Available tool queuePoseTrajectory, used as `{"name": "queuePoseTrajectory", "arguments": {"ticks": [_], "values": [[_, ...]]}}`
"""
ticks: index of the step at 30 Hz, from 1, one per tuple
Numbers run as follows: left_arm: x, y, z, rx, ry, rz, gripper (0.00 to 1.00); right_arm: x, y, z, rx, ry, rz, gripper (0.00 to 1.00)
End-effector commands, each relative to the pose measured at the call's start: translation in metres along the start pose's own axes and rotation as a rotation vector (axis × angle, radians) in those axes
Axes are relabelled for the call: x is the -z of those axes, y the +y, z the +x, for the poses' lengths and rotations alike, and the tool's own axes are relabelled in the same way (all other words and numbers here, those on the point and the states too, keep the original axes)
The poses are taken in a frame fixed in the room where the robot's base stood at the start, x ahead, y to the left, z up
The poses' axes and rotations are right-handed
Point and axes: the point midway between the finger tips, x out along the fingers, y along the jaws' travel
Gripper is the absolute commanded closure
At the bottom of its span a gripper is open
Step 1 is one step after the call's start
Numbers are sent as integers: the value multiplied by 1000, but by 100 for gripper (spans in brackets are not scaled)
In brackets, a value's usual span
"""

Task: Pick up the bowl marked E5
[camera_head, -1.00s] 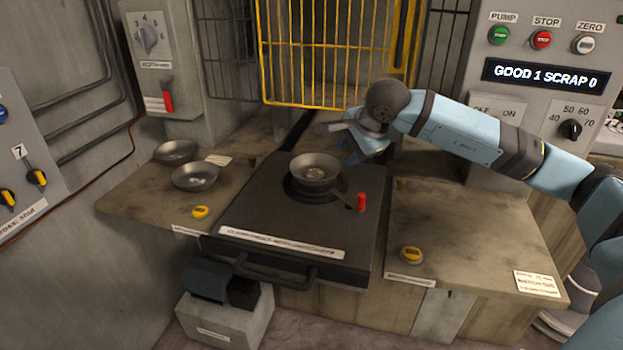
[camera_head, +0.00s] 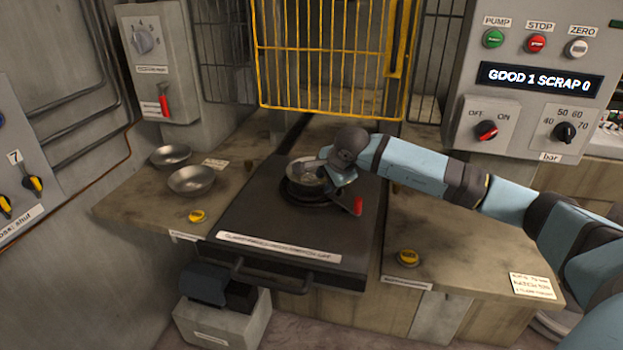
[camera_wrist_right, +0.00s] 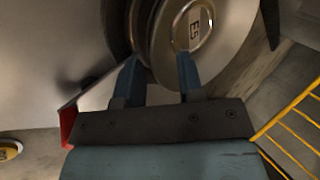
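The bowl marked E5 (camera_head: 300,172) sits upright on the round seat of the dark slide plate, partly hidden by my right gripper. In the right wrist view the bowl (camera_wrist_right: 165,50) shows its E5 mark on the inside floor. My right gripper (camera_head: 325,172) is down at the bowl's right side. In the wrist view its two fingers (camera_wrist_right: 157,65) are apart, with the bowl's rim and wall seemingly between them. I cannot tell whether either finger touches the bowl. My left gripper is not in view.
Two other bowls, a nearer one (camera_head: 191,181) and a farther one (camera_head: 171,156), stand on the left bench. A red-tipped lever (camera_head: 357,206) is close to my right gripper. The yellow cage gate (camera_head: 325,60) is behind. The slide plate's front is clear.

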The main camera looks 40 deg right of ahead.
Motion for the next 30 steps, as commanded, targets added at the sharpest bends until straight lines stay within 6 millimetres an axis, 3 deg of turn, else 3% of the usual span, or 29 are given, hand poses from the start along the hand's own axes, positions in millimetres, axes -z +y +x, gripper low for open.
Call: {"name": "queuePoseTrajectory", "arguments": {"ticks": [7, 12, 24, 30], "values": [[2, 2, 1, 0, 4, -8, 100, 0, 0, 2, 1, -1, 0, 65], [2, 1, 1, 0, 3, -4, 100, 0, 0, 2, 1, 0, 0, 100], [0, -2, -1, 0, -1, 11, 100, 0, -1, 0, 1, 0, 0, 100], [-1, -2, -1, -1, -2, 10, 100, 0, -11, -14, 5, 0, 0, 100]]}}
